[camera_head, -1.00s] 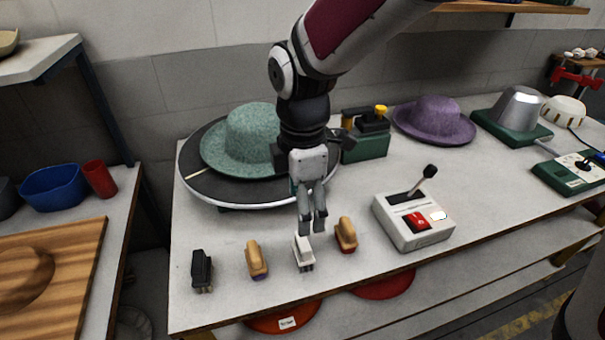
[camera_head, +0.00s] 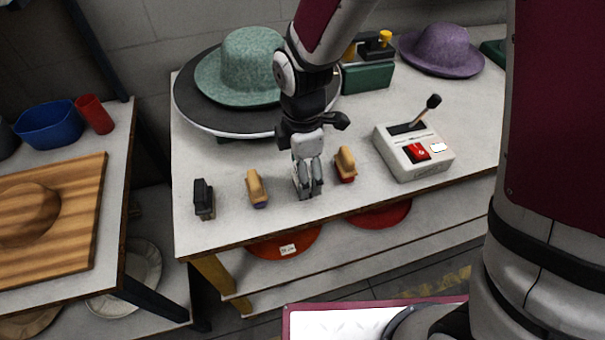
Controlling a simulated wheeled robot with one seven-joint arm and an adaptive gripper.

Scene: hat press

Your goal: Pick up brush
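Several small brushes stand in a row along the front of the table: a black one (camera_head: 204,200), a tan one with a purple base (camera_head: 256,188), a white one, and a tan one with a red base (camera_head: 345,165). My gripper (camera_head: 309,190) points down at the white brush's place, between the two tan brushes. Its fingers cover nearly all of the white brush. I cannot tell whether the fingers touch it or are closed on it.
A grey control box (camera_head: 412,155) with a lever and red button stands to the right. Behind my gripper is a round turntable (camera_head: 205,118) bearing a green felt hat (camera_head: 238,75). A purple hat (camera_head: 441,52) sits at the back. The table's front edge is close to the brushes.

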